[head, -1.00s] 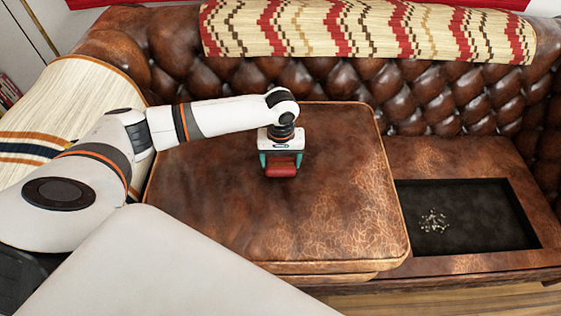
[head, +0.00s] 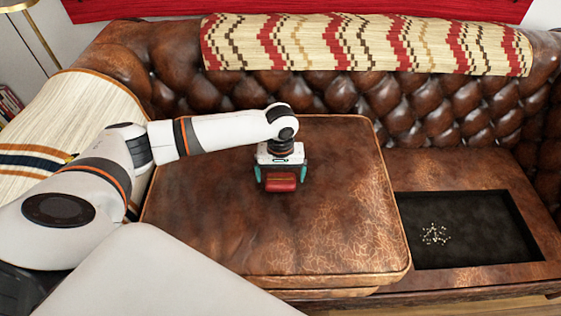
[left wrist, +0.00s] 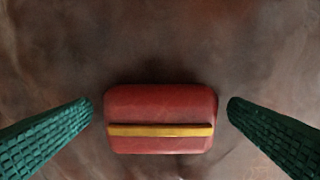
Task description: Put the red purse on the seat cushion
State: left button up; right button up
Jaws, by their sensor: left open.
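The red purse (head: 281,185) lies on the brown leather seat cushion (head: 330,230), in the cushion's upper middle part in the head view. In the left wrist view the purse (left wrist: 160,118) is a rounded red block with a yellow band across it. My left gripper (head: 281,181) is over the purse with its fingers open. In the left wrist view its green fingertips (left wrist: 160,106) stand on either side of the purse, with a gap on each side. My right gripper is not in view.
Right of the cushion is a dark recessed tray (head: 470,228) with small pale bits (head: 435,234) in it. The tufted sofa back (head: 420,105) with a patterned throw (head: 370,45) rises behind. A striped cloth (head: 60,130) covers the left armrest. The front of the cushion is clear.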

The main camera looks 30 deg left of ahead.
aim_at(281, 176)
pick_arm(q)
notch_tip(281, 176, up, 12)
jog(key=p, duration=0.2)
jog(key=shift+p, duration=0.4)
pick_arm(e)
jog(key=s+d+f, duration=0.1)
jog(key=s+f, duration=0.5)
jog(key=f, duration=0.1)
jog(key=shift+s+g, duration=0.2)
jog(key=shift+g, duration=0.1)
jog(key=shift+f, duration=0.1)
